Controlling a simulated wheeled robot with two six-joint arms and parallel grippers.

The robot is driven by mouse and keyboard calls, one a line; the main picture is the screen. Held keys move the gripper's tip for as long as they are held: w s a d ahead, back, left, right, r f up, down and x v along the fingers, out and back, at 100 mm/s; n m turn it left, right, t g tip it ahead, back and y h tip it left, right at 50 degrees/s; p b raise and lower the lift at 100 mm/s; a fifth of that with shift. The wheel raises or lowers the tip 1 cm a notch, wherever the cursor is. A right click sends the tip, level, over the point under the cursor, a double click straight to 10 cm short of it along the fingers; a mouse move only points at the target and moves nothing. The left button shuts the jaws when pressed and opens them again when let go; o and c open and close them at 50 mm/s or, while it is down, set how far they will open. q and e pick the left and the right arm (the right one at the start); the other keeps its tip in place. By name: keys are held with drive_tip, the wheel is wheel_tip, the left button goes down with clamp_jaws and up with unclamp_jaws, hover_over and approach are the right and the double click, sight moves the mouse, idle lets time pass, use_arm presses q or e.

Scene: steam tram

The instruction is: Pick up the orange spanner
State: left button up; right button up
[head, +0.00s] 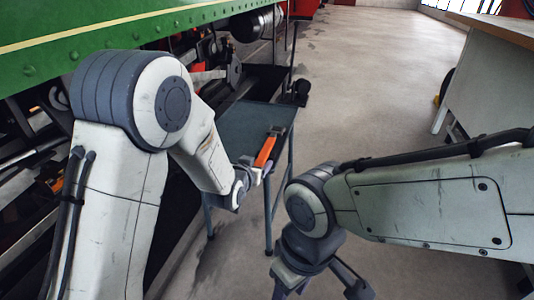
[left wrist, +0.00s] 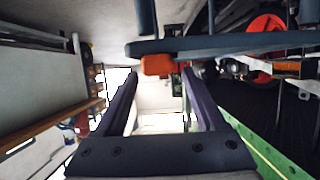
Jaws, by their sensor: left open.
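The orange spanner (head: 265,150) lies near the right edge of a small dark blue-grey table (head: 246,122). My left gripper (head: 253,170) is at the near end of the spanner, partly hidden behind its own wrist. In the left wrist view the spanner's orange end (left wrist: 157,65) shows between the tips of my open left fingers (left wrist: 158,76), just beyond or at them. I cannot tell whether they touch it. The table shows edge-on (left wrist: 215,44). My right gripper (head: 318,282) hangs at the bottom of the head view, cut off by the frame edge, clear of the table.
The green tram side (head: 120,38) with dark running gear runs along the left, close to the table. A grey workbench with a wooden top (head: 485,28) stands at the right. The concrete floor (head: 370,70) between them is clear.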

sight(267, 148)
use_arm(q)
drive_tip(key=x, duration=0.2)
drive_tip(key=shift+w+f+b, duration=0.2)
drive_tip(key=shift+w+b, duration=0.05)
drive_tip(key=shift+b, duration=0.1)
clamp_jaws()
idle(1.0)
drive_tip(key=shift+r, duration=0.15)
